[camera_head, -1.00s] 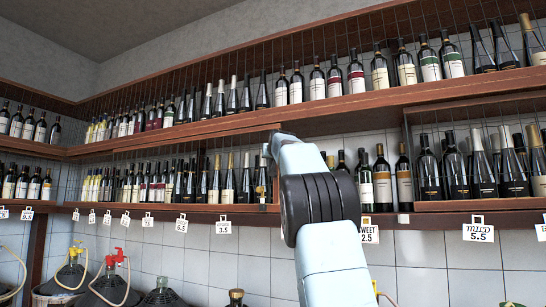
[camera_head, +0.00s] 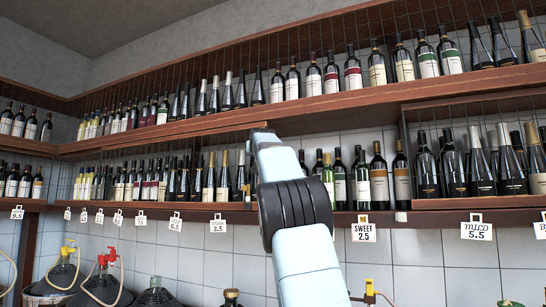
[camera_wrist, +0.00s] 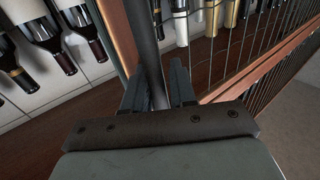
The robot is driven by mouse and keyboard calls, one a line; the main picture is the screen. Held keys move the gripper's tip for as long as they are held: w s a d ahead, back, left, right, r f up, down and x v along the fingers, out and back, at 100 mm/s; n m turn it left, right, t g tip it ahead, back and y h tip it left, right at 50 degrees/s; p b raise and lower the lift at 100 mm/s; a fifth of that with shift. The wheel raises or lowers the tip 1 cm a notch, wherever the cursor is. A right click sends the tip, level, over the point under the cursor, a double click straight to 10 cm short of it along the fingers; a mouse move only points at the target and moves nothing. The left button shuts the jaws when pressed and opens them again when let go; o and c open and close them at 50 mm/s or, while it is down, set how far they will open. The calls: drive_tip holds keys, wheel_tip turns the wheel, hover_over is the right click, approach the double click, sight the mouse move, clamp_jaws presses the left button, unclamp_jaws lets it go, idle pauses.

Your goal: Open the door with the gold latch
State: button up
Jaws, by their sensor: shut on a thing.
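The wire-mesh door with a wooden frame (camera_wrist: 226,88) runs to the right in the wrist view. In the head view, the small gold latch (camera_head: 247,190) shows beside my arm, low on the door's right-hand edge. My gripper (camera_wrist: 160,92) is shut on a dark upright bar (camera_wrist: 146,40) next to the door. Whether the bar is the door's handle or part of its frame I cannot tell.
Wine bottles (camera_head: 377,178) stand on the lower shelf right of my arm, and others (camera_wrist: 62,30) at upper left in the wrist view. A long upper shelf (camera_head: 330,104) of bottles runs above. Demijohns (camera_head: 103,285) stand at lower left.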

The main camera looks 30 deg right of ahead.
drive_tip(key=shift+w+a+f, duration=0.2)
drive_tip(key=shift+a+f, duration=0.2)
drive_tip(key=shift+a, duration=0.25)
drive_tip(key=shift+d, duration=0.1)
drive_tip(key=shift+s, duration=0.1)
drive_tip(key=v, duration=1.3)
drive_tip(key=shift+s, duration=0.25)
drive_tip(key=s+a+f+n+g+y, duration=0.1)
drive_tip(key=s+a+f+g, duration=0.3)
drive_tip(key=s+f, duration=1)
drive_tip(key=s+a+f+n+g+y, duration=0.1)
drive_tip(key=s+a+f+g, duration=0.3)
drive_tip(key=s+f, duration=1)
drive_tip(key=s+a+f+n+g+y, duration=0.1)
drive_tip(key=s+a+f+g+y, duration=0.2)
drive_tip(key=s+f, duration=1.1)
drive_tip(key=a+f, duration=0.3)
drive_tip(key=f, duration=0.4)
drive_tip(key=shift+s+a+n+g, duration=0.3)
drive_tip(key=shift+s+a+g, duration=0.05)
drive_tip(key=shift+g, duration=0.05)
